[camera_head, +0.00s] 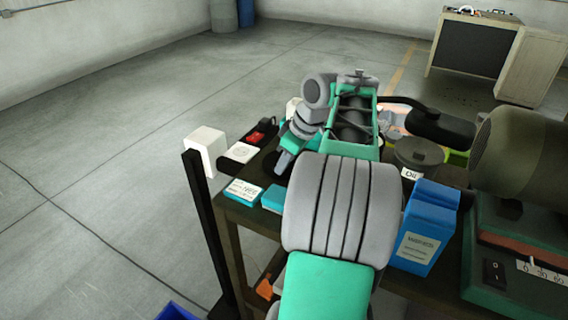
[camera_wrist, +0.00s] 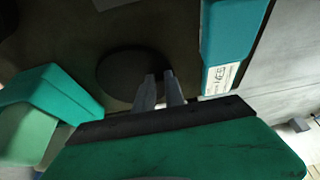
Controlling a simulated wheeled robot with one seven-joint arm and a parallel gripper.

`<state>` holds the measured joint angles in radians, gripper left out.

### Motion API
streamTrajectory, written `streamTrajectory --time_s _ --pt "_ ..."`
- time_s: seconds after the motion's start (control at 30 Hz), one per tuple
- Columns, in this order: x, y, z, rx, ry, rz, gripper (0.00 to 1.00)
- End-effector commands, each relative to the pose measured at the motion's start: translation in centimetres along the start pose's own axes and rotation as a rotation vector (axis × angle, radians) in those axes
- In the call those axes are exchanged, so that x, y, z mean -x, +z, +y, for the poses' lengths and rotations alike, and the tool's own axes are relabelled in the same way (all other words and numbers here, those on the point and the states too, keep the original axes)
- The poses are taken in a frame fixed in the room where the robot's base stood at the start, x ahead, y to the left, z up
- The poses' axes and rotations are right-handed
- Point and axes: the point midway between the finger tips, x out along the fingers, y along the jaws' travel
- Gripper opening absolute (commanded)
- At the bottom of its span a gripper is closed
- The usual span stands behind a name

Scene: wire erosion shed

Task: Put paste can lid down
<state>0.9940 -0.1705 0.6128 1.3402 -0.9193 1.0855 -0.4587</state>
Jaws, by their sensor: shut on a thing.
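A dark round disc, which looks like the paste can lid (camera_wrist: 122,73), shows at my gripper's fingertips in the wrist view. My gripper (camera_wrist: 160,84) has its two grey fingers close together, shut on the disc's near right edge. The disc looks flat above or against the dark bench top; I cannot tell whether it touches. In the head view, my gripper (camera_head: 283,163) points down over the bench's left part, and a dark patch beside it may be the lid. No can is clearly identifiable as the paste can.
Teal boxes (camera_head: 243,192) lie at the bench's left edge; one shows right of the fingers in the wrist view (camera_wrist: 228,35). A white box (camera_head: 207,148), a red-switch device (camera_head: 262,130), an Oil can (camera_head: 418,156), a blue box (camera_head: 427,222) and a large machine (camera_head: 520,160) surround my arm.

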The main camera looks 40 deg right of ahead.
Motion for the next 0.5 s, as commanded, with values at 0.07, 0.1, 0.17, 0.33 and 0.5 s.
streamTrajectory --time_s 0.07,0.1,0.17,0.33,0.5 --pt "-0.08 0.04 0.0 0.0 0.0 0.0 0.18" --pt "-0.08 0.03 0.0 0.0 0.0 0.0 0.21" --pt "-0.08 0.03 0.0 0.0 0.0 0.0 0.26" --pt "-0.07 0.03 0.0 0.0 0.0 0.0 0.36" --pt "-0.02 0.01 -0.01 0.0 0.0 0.0 0.36"
